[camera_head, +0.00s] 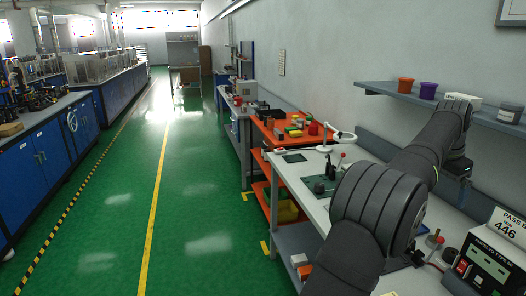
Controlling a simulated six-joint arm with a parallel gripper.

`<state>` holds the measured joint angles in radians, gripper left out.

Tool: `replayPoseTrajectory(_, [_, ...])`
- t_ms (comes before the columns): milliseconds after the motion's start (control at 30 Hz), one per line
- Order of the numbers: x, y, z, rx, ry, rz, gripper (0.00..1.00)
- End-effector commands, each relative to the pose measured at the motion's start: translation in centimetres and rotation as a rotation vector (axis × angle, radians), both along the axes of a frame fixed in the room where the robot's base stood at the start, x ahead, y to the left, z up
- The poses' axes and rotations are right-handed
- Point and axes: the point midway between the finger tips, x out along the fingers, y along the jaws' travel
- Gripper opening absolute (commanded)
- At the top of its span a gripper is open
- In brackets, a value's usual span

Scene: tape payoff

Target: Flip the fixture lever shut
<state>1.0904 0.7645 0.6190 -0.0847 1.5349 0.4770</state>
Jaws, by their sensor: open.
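A small fixture with a dark green base (318,186) sits on the pale bench, left of my arm. A thin upright lever with a red tip (341,156) stands at it, tilted a little to the right. Part of the fixture is hidden behind my dark grey arm.
A white ring-shaped lamp (331,138) stands behind the fixture. A display box reading 446 (493,258) is at the bench's right front. A wall shelf (440,102) holds orange and purple cups. An orange bench (272,130) with small bins stands farther back. The green floor aisle is clear.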

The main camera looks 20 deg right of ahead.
Motion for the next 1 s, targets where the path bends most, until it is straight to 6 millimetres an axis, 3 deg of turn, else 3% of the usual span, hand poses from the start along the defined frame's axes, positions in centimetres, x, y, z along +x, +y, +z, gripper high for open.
replayPoseTrajectory(67, [-0.1,-0.3,-0.4,-0.005,0.002,0.000,0.80])
replayPoseTrajectory(300, [-0.7,-4.8,-4.8,-0.101,0.017,0.017,0.33])
replayPoseTrajectory(467, [-1.1,-7.0,-6.9,-0.155,0.026,0.033,0.02])
replayPoseTrajectory(867, [-1.1,-7.4,-7.3,-0.167,0.027,0.036,0.00])
replayPoseTrajectory(1000, [-1.1,-7.9,-8.4,-0.164,0.028,0.036,0.00])
